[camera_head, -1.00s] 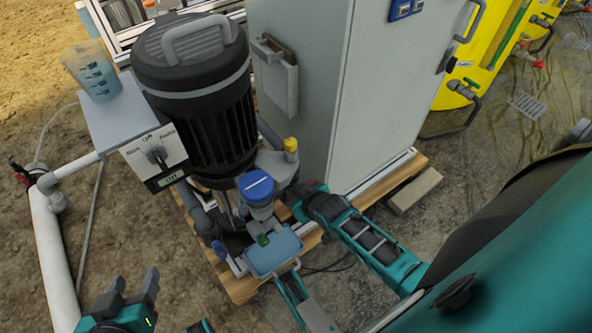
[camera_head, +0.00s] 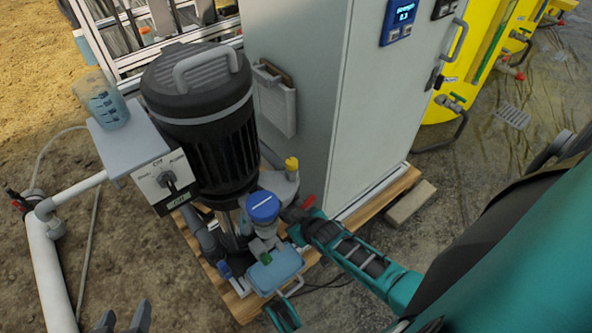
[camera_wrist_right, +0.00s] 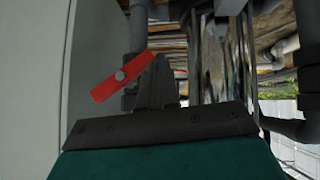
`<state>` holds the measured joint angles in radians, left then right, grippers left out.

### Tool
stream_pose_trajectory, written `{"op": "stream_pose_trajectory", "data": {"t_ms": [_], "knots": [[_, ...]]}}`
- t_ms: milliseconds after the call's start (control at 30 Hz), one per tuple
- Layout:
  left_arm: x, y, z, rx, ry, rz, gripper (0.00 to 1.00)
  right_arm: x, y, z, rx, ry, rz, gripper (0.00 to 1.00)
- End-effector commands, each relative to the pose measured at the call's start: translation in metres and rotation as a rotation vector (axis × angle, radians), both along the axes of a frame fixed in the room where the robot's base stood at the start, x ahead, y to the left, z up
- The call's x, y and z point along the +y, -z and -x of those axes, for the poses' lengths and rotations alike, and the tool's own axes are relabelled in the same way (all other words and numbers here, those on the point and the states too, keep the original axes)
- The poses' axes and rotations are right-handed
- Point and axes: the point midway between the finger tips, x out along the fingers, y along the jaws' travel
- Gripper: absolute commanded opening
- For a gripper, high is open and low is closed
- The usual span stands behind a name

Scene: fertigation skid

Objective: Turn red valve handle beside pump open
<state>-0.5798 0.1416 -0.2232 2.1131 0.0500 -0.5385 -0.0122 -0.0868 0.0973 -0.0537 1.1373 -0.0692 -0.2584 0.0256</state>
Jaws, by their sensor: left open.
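The red valve handle (camera_wrist_right: 120,77) is a flat bar with a round grey bolt at its middle, tilted up to the right in the right wrist view. It also shows as a small red piece (camera_head: 309,202) right of the pump in the head view. My right gripper (camera_wrist_right: 156,80) is close beside the handle, its dark fingers just right of it; I cannot tell whether they touch. The finger gap is not visible. The black pump (camera_head: 205,125) stands left of it. My left gripper (camera_head: 124,318) is open and empty at the bottom left edge, mostly cut off.
A grey cabinet (camera_head: 330,100) stands close behind the handle. A blue-capped fitting (camera_head: 262,208) and a light blue box (camera_head: 275,271) are left of my right arm. A control box (camera_head: 165,178) with a beaker (camera_head: 103,103) is at left. A white pipe (camera_head: 50,275) runs along the soil.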

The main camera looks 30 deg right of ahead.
Motion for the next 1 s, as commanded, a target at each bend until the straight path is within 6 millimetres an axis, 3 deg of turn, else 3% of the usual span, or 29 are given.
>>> {"op": "stream_pose_trajectory", "data": {"t_ms": [533,1000], "knots": [[0.0,0.003,0.001,0.0,0.002,0.0,0.56,0.0,0.026,-0.001,-0.001,0.001,-0.001,0.0],[-0.003,-0.002,0.0,-0.007,0.007,0.006,0.56,-0.002,0.028,0.0,0.0,0.001,0.0,0.0]]}}
